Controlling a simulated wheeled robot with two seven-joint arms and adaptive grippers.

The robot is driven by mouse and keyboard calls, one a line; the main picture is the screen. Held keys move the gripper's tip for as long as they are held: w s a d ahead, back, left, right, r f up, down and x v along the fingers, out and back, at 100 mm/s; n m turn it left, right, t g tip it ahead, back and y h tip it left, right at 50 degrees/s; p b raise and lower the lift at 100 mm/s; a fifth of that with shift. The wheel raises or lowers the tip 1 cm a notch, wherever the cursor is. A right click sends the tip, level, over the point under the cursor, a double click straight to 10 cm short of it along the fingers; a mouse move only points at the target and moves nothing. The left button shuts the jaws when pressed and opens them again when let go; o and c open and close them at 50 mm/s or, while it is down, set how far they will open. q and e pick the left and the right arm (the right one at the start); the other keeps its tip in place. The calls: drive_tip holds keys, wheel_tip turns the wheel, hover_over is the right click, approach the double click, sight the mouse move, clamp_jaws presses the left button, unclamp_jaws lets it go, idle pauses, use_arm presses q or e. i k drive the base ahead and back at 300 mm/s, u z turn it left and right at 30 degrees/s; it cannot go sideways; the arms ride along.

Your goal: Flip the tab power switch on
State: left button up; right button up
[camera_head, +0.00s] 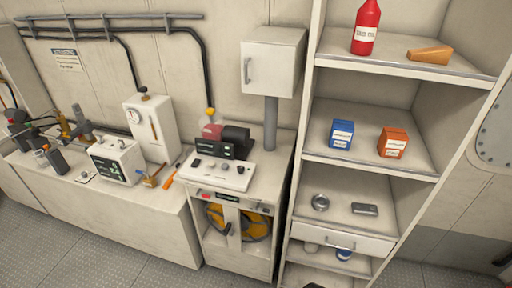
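I cannot make out which part is the tab power switch. A white control panel (222,172) with several small knobs and buttons lies on top of a low cabinet. A red-and-black unit (226,138) stands behind it. A small red part (206,195) shows on the cabinet's front edge. A white instrument (118,161) with a dark screen and green marks stands on the bench to the left. The on or off state of any switch is too small to tell. Neither of my grippers is clearly in view.
Shelves (400,168) at the right hold a red bottle (366,27), a blue box (341,134) and an orange box (392,143). A wall box (271,62) hangs above the cabinet (234,258). Several tools crowd the left bench (135,212). Floor (100,262) in front looks clear.

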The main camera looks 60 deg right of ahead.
sight(196, 162)
drive_tip(key=z, duration=1.6)
drive_tip(key=k, duration=0.65)
drive_tip(key=i, duration=1.4)
drive_tip(key=z, duration=0.75)
